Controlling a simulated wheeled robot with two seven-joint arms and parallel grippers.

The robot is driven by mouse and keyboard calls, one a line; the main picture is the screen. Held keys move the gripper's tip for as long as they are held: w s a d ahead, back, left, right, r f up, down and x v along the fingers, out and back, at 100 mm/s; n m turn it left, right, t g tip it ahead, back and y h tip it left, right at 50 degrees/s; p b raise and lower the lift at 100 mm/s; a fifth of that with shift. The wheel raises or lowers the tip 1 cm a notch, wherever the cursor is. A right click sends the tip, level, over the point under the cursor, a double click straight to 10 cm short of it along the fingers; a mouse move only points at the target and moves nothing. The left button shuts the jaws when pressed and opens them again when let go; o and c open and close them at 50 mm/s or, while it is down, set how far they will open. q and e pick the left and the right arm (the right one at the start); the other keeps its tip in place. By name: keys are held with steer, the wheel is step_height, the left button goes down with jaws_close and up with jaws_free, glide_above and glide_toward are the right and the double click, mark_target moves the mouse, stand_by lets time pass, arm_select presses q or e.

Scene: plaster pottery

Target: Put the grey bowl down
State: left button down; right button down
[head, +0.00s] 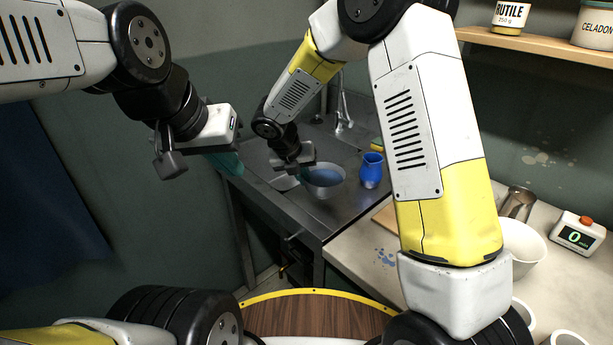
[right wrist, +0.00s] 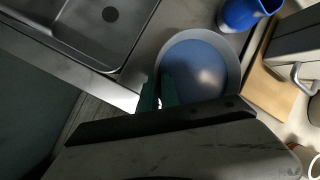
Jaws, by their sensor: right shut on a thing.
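The grey bowl (head: 325,190), bluish inside, is over the metal sink counter (head: 335,220), beside the blue jug (head: 371,171). It looks about level; I cannot tell whether its base touches the counter. My right gripper (head: 297,172) is shut on its left rim. In the right wrist view, the green fingertips (right wrist: 159,92) pinch the rim of the bowl (right wrist: 198,72). My left gripper (head: 226,162) hangs in the air at the left, apart from the bowl; its finger opening is not clear.
The sink basin (right wrist: 85,28) lies left of the bowl in the right wrist view. A tap (head: 343,115) stands behind. A wooden board (head: 384,217) lies to the right. A white bowl (head: 522,246) and a timer (head: 579,233) stand on the pale worktop.

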steer(key=shift+f, duration=1.75)
steer(key=c, duration=1.6)
jaws_free()
steer(key=shift+f, duration=0.1)
